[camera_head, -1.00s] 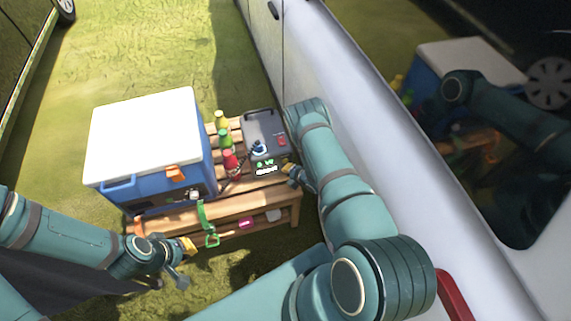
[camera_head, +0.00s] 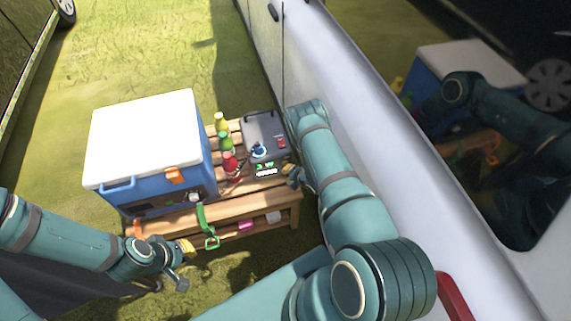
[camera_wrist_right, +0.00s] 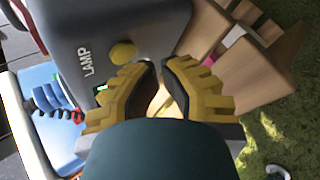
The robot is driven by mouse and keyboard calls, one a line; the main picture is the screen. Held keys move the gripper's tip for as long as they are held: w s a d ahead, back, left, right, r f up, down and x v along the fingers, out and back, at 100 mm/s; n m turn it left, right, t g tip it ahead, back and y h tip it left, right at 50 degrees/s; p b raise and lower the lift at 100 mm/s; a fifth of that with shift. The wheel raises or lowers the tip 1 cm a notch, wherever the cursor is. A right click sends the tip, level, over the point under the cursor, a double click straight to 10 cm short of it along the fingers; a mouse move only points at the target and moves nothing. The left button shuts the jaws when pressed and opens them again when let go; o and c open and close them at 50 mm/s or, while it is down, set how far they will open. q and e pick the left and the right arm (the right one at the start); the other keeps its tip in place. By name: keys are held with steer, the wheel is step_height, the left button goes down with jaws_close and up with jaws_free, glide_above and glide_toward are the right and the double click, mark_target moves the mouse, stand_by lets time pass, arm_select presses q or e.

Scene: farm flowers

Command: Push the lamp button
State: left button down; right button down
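The lamp button (camera_wrist_right: 122,52) is a yellow knob beside the word LAMP on the dark grey power box (camera_wrist_right: 75,20). In the head view the power box (camera_head: 260,128) stands at the right end of the wooden table, with its display (camera_head: 266,168) lit. My right gripper (camera_wrist_right: 164,66) has its yellow fingertips close together with a narrow gap between them and nothing held. They are just beside the button; contact cannot be told. In the head view my right gripper (camera_head: 292,176) is at the box's front right corner. My left gripper (camera_head: 186,264) is open and empty before the table.
A blue cooler with a white lid (camera_head: 145,130) fills the table's left side. Yellow, green and red bottles (camera_head: 230,163) stand between it and the box. The white vehicle (camera_head: 350,100) is close on the right.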

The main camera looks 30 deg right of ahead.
steer(key=shift+w, duration=0.1)
stand_by(0.5)
steer(key=shift+w+d+b, duration=0.15)
steer(key=shift+w+b, duration=0.2)
steer(key=shift+w, duration=0.1)
stand_by(0.4)
steer(key=shift+s, duration=0.55)
steer(key=shift+s+a+p, duration=0.2)
steer(key=shift+s+p, duration=0.2)
steer(key=shift+s, duration=0.2)
steer(key=shift+s+a+p, duration=0.2)
steer(key=shift+s+p, duration=0.15)
steer(key=shift+s, duration=0.25)
steer(key=shift+s+a+p, duration=0.25)
steer(key=shift+s+p, duration=0.1)
steer(key=shift+s, duration=0.55)
steer(key=shift+s+a+p, duration=0.2)
steer(key=shift+s+p, duration=0.1)
steer(key=shift+s, duration=0.55)
